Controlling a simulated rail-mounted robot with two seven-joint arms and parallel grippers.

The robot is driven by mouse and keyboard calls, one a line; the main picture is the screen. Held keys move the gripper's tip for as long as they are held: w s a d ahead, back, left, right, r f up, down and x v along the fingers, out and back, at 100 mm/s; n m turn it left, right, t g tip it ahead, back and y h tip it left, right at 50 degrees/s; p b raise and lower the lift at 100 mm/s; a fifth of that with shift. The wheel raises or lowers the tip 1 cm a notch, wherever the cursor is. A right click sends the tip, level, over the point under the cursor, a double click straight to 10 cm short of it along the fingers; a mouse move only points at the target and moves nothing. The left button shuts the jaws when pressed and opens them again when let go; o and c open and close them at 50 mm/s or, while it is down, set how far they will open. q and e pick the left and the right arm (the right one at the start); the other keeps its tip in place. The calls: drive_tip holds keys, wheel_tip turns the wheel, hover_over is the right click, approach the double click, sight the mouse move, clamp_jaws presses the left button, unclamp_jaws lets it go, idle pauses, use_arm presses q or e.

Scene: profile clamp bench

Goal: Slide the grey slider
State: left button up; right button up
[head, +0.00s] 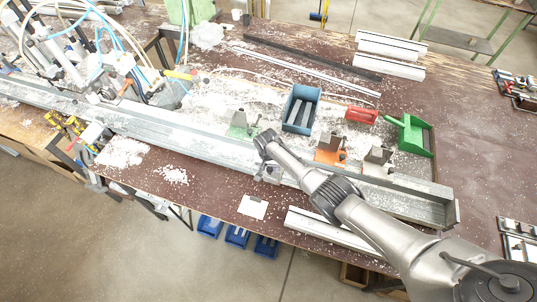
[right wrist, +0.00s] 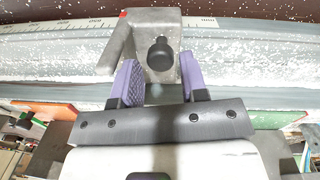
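The grey slider (right wrist: 142,30) shows in the right wrist view as a metal block with a black knob and a red mark at its top left. It sits at the long metal rail (right wrist: 60,58), beside a ruler scale. My right gripper (right wrist: 160,80) is open, its two purple fingers apart on either side of the block's lower part, with a gap visible. Whether either finger touches it I cannot tell. In the head view my right gripper (head: 266,172) is at the rail's front side, where the slider is largely hidden. My left gripper is not in view.
Blocks with green (head: 240,131), orange (head: 326,157) and pale (head: 377,160) parts stand behind the rail. A blue bin (head: 289,104), a red box (head: 362,115) and a green tray (head: 413,136) lie beyond. White chips litter the bench; hoses and equipment crowd the left.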

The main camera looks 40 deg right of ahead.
wheel_tip(320, 180, up, 12)
drive_tip(key=p, duration=0.1)
drive_tip(key=shift+w+a, duration=0.2)
drive_tip(key=shift+w, duration=0.05)
idle(0.6)
